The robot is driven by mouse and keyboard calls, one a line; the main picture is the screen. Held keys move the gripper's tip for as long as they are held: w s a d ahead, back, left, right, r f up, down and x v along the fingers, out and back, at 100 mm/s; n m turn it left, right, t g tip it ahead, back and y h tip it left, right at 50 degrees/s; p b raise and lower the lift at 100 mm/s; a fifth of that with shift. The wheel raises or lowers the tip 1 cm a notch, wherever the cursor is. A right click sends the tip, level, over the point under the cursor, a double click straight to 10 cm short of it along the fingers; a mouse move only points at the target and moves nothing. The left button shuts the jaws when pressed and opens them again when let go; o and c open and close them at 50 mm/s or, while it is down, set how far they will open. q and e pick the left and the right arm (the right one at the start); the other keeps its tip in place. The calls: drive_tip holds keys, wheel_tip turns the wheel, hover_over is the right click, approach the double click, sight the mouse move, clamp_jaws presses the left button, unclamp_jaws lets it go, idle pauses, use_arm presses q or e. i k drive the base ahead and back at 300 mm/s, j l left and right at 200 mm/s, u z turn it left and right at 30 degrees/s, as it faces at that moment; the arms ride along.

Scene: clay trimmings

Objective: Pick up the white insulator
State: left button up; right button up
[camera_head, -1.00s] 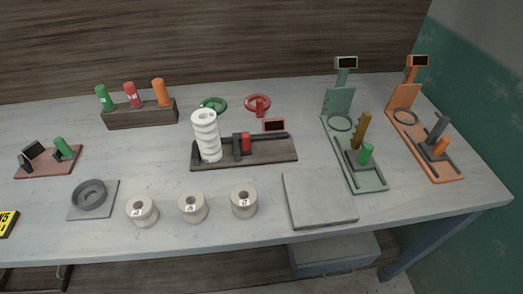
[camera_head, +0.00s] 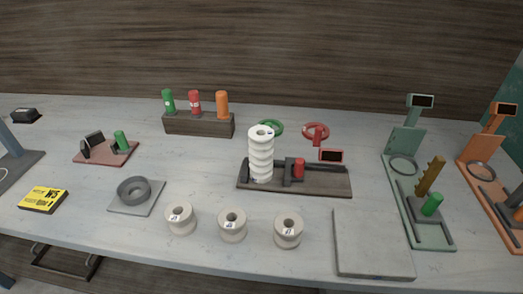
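The white insulator (camera_head: 261,155) is a ribbed white cylinder with a hole in its top. It stands upright at the left end of a dark board (camera_head: 325,187) near the middle of the table. A dark clamp-like block with a red cylinder (camera_head: 299,168) sits to its right on the same board. Neither of my grippers shows in the head view.
Three cream spools (camera_head: 232,225) stand along the front, with a flat grey slab (camera_head: 372,244) to their right. A wooden block (camera_head: 199,124) with coloured cylinders stands at the back left. Green (camera_head: 418,210) and orange (camera_head: 487,180) stands are on the right. A yellow box (camera_head: 43,200) lies at front left.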

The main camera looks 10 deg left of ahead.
sight(260, 142)
drive_tip(key=j+z, duration=0.6)
drive_tip(key=z, duration=0.2)
drive_tip(key=k+j+z, duration=0.1)
drive_tip(key=j+z, duration=0.15)
drive_tip(key=z, duration=0.2)
drive_tip(key=k+j+z, duration=0.1)
drive_tip(key=j+z, duration=0.3)
drive_tip(key=l, duration=0.1)
